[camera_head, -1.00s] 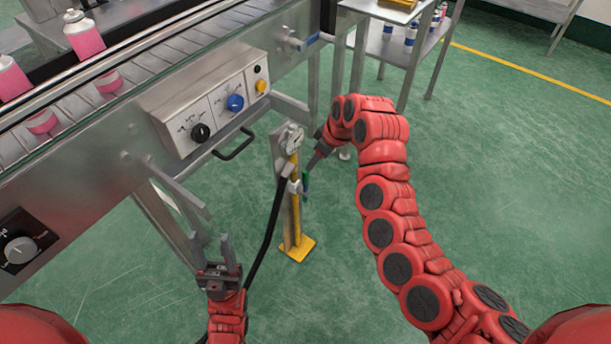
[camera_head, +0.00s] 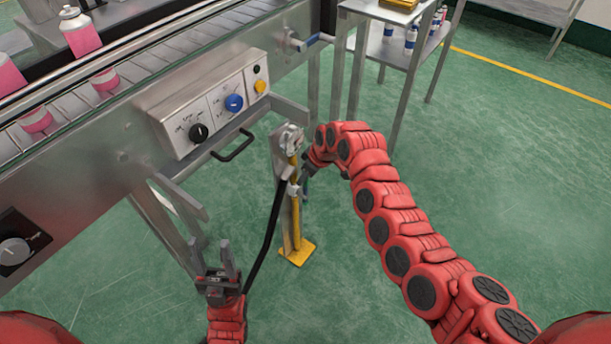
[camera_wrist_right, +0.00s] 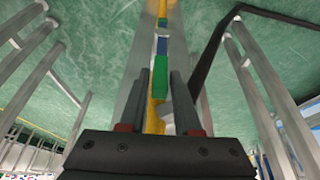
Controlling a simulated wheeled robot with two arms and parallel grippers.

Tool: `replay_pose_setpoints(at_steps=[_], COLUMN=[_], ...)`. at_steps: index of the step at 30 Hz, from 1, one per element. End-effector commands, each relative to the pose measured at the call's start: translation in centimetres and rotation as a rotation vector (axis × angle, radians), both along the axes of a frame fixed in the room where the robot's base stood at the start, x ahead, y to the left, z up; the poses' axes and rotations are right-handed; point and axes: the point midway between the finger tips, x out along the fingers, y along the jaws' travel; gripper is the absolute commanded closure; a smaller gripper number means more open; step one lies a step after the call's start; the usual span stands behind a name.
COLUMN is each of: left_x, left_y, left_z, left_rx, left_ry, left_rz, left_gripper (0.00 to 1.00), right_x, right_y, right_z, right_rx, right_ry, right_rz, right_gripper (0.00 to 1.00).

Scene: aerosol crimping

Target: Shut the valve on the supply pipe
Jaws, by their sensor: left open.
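The yellow supply pipe (camera_head: 296,222) stands upright on its metal stand in the head view, with a gauge (camera_head: 290,140) on top. A pale valve body (camera_head: 293,188) sits partway up the pipe. In the right wrist view, a green piece, apparently the valve handle (camera_wrist_right: 161,76), lies in line with the pipe and shows between the fingertips of my right gripper (camera_wrist_right: 160,78). Those fingers are apart, and I cannot tell whether they touch it. In the head view, my right gripper (camera_head: 305,180) is beside the valve, partly hidden. My left gripper (camera_head: 217,258) is open and empty, fingers up, left of the pipe.
The conveyor (camera_head: 105,150) with pink cans fills the left. Its control box (camera_head: 207,108) and black handle (camera_head: 233,146) stick out near the pipe. A black hose (camera_head: 265,238) hangs left of the pipe. A metal cart (camera_head: 390,45) stands behind. The floor at right is clear.

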Motion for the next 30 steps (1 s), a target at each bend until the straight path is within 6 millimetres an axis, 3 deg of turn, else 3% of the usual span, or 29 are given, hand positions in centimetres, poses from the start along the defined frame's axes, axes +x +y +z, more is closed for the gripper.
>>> replay_pose_setpoints(at_steps=[1, 5, 30], left_x=[0.00, 0.00, -0.01], left_y=[0.00, 0.00, 0.00], left_z=[0.00, -0.01, 0.00], left_rx=[0.000, 0.000, 0.000], left_ry=[0.000, 0.000, 0.000], left_rz=[0.000, 0.000, 0.000], left_gripper=[0.50, 0.50, 0.50], right_x=[0.00, 0.00, -0.01], right_y=[-0.02, -0.02, -0.02], right_z=[0.01, 0.01, 0.00], right_rx=[0.000, 0.000, -0.001], right_ry=[0.000, 0.000, 0.001], right_rz=[0.000, 0.000, 0.000], right_gripper=[0.79, 1.00, 1.00])
